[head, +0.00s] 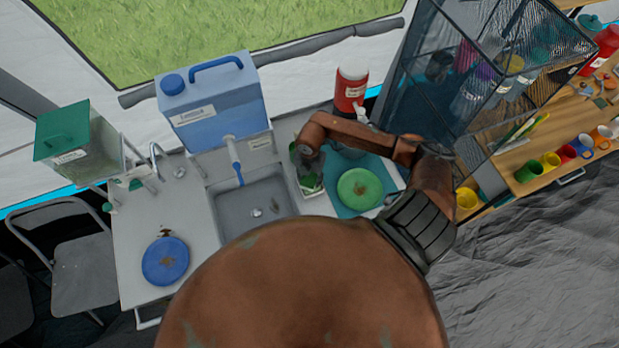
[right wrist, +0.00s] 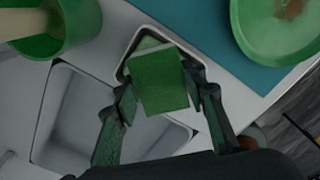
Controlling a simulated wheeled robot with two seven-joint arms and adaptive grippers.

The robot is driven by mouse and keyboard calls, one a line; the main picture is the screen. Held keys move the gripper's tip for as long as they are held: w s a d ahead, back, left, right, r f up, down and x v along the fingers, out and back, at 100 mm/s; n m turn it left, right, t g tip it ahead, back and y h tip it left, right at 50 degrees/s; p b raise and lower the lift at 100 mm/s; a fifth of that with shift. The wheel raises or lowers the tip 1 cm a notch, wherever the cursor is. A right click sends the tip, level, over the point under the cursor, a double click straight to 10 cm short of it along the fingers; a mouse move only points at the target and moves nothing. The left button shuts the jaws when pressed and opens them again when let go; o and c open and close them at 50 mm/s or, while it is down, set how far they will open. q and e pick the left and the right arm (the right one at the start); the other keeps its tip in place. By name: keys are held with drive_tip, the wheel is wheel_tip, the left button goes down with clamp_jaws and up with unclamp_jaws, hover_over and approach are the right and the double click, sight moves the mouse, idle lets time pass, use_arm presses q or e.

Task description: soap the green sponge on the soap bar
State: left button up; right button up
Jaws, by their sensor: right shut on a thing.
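The green sponge (right wrist: 163,82) is between the two fingers of my right gripper (right wrist: 166,100) in the right wrist view, and the gripper is shut on it. The sponge is over a small pale dish with a dark rim (right wrist: 126,62). A pale patch beyond the sponge inside the dish may be the soap bar (right wrist: 149,43); most of it is hidden, and I cannot tell whether the sponge touches it. In the head view my right gripper (head: 309,172) is small and partly covered by my arm, right of the sink. My left gripper is not in view.
A green cup with a handle in it (right wrist: 62,32) is close left of the dish. A dirty green plate (head: 360,188) lies on a teal mat (head: 340,205) to the right. The sink (head: 240,205), a blue water container (head: 213,105) and a dirty blue plate (head: 155,270) are left.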

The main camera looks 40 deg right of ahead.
sight(310, 178)
drive_tip(key=shift+r+p, duration=2.6)
drive_tip(key=shift+r, duration=0.9)
drive_tip(key=n, duration=0.1)
drive_tip(key=w+a+n+b, duration=0.1)
drive_tip(key=n, duration=0.1)
drive_tip(key=shift+w+r, duration=0.15)
drive_tip(key=shift+r, duration=0.05)
drive_tip(key=w+a+r+m+b, duration=0.3)
drive_tip(key=a+r+m+b, duration=0.2)
drive_tip(key=m, duration=0.8)
drive_tip(key=w+a+r+m+b, duration=0.3)
drive_tip(key=a+r+m+b, duration=0.3)
drive_tip(key=m+b, duration=0.4)
drive_tip(key=r+m, duration=0.1)
drive_tip(key=m, duration=0.3)
drive_tip(key=shift+a, duration=0.15)
